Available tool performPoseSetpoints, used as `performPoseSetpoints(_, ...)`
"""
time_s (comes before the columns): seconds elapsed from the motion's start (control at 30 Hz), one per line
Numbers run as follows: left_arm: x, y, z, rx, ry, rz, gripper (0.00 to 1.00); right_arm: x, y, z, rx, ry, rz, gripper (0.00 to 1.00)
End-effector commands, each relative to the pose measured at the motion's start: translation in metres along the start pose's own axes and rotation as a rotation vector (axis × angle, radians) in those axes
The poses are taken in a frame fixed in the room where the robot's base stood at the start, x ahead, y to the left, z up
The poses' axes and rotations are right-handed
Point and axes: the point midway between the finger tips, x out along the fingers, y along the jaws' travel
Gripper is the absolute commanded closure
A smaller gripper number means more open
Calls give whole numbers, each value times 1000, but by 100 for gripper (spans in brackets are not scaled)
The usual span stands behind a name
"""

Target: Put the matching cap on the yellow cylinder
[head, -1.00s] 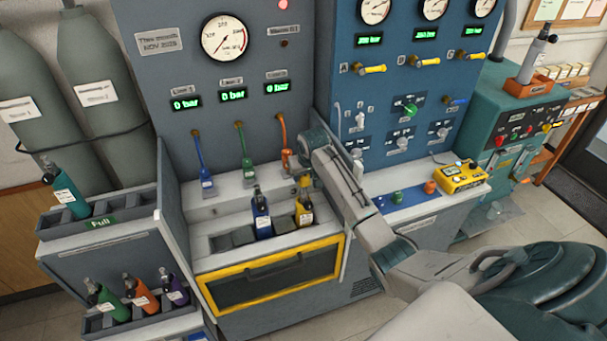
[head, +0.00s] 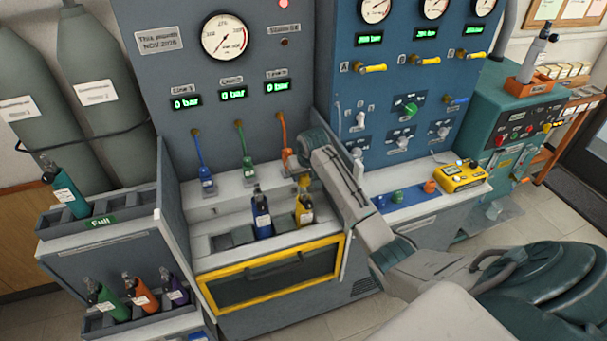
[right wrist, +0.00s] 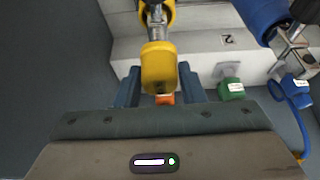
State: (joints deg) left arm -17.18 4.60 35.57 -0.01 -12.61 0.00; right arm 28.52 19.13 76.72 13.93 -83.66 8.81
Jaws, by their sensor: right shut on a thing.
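The yellow cylinder (head: 305,210) stands in the tray of the grey bench, right of a blue cylinder (head: 261,217). In the right wrist view its yellow body (right wrist: 168,13) and metal valve (right wrist: 158,36) show at the top. My right gripper (right wrist: 159,75) is shut on a yellow cap (right wrist: 158,66), which is in line with the valve and overlaps its end. I cannot tell whether the cap is fully seated. In the head view my right arm's wrist is beside the cylinder's top and the fingers are mostly hidden. My left gripper is not in view.
Blue (head: 206,186), green (head: 248,171) and orange (head: 287,158) hose connectors stand on the ledge behind the tray. A rack at left holds a teal cylinder (head: 70,197) above and green, orange and purple ones below. A yellow device (head: 460,178) lies on the blue bench.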

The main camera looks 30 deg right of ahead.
Motion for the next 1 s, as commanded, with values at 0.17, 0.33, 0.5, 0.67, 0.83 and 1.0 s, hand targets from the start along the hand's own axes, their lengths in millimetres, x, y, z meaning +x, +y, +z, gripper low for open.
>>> performPoseSetpoints(0.17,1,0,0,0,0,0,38,3,0,1,0,-1,0,86)
performPoseSetpoints(0.33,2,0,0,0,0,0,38,6,0,2,0,-1,0,86)
performPoseSetpoints(0.5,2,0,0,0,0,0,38,8,0,4,0,-1,0,86)
performPoseSetpoints(0.67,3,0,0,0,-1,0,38,11,0,4,0,0,0,86)
performPoseSetpoints(0.83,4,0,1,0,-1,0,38,13,0,5,0,0,0,86)
performPoseSetpoints(1.0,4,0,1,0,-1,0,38,16,0,6,0,0,0,86)
